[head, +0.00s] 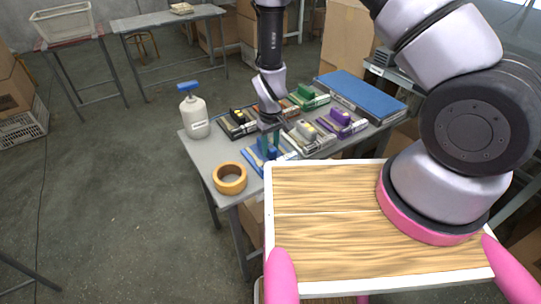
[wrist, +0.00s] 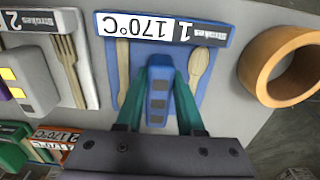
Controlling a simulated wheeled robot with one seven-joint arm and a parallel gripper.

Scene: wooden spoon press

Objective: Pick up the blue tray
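The blue tray (head: 255,168) lies on the near part of the grey table, below my gripper. In the wrist view the blue tray (wrist: 211,85) carries a label reading "1 170°C", a blue block handle (wrist: 159,97) in its middle and a wooden utensil on each side, the right one a spoon (wrist: 199,68). My gripper (head: 268,143) points down over the tray. Its teal fingers (wrist: 160,90) are apart, one on each side of the blue handle; I cannot tell whether they touch it. The handle is partly hidden by the fingers in the head view.
A tape roll (head: 230,178) sits at the table's near-left corner, close to the tray. A white bottle (head: 194,114) stands at the left edge. Grey, purple (head: 341,121) and green (head: 308,96) trays crowd behind and right. A blue box (head: 362,95) lies farther back.

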